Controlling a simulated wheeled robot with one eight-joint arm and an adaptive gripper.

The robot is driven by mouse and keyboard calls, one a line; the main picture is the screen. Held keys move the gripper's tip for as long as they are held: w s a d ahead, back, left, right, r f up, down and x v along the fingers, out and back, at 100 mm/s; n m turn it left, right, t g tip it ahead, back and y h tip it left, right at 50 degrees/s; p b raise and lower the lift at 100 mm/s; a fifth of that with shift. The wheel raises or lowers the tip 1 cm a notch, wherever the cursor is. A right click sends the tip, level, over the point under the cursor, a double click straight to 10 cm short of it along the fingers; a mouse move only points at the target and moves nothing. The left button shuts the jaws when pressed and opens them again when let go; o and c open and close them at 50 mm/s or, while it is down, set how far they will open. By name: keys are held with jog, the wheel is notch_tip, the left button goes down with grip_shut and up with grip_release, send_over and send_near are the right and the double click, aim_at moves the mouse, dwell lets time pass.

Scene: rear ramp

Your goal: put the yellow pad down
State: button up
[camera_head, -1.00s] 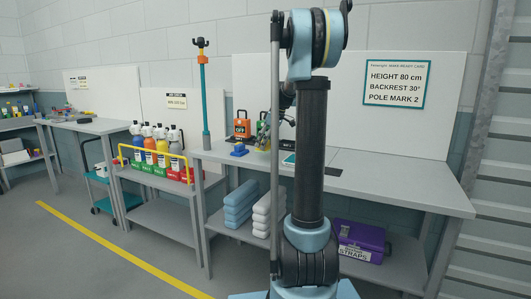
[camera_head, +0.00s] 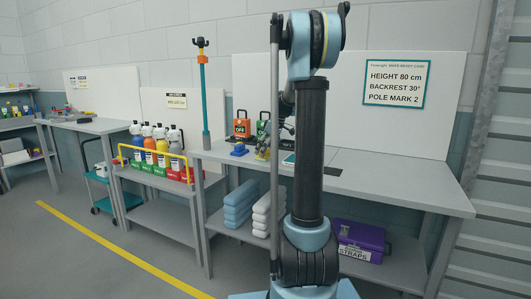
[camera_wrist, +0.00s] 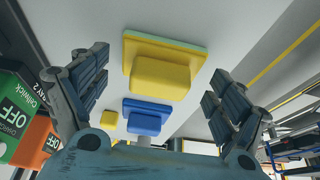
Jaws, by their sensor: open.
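The yellow pad (camera_wrist: 160,75), a wide yellow plate with a green edge and a raised yellow block, appears to lie flat on the grey bench top (camera_wrist: 217,35) in the wrist view. My gripper (camera_wrist: 158,66) is open, with one finger on each side of the pad and visible gaps between. In the head view my gripper (camera_head: 264,150) is small, low over the bench beside the blue pad, and partly hidden by my own arm. The yellow pad is hard to make out there. The blue pad (camera_wrist: 144,117) lies just below the yellow one in the wrist view.
Orange and green OFF lockout boxes (camera_head: 242,126) stand at the back of the bench. A teal pole (camera_head: 205,97) rises at its left end. A small yellow block (camera_wrist: 108,122) lies near the blue pad. The bench's right side (camera_head: 400,182) is clear.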

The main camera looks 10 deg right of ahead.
jog(key=v, duration=1.2)
jog(key=s+a+f+m+h, duration=0.1)
jog(key=s+f+m, duration=0.15)
jog(key=s, duration=0.45)
jog(key=s+a+f+m, duration=0.1)
jog(key=s+a+f, duration=0.15)
jog(key=s, duration=0.55)
jog(key=s+a+f+m+h, duration=0.1)
jog(key=s+f+m, duration=0.15)
jog(key=s, duration=0.45)
jog(key=s+f+m+h, duration=0.1)
jog(key=s+f+m, duration=0.3)
jog(key=s+f, duration=1.3)
jog(key=shift+s+d+f+m+h, duration=0.3)
jog(key=shift+s+f, duration=0.05)
jog(key=shift+s, duration=0.8)
jog(key=shift+w+f, duration=0.2)
jog(key=shift+w, duration=0.3)
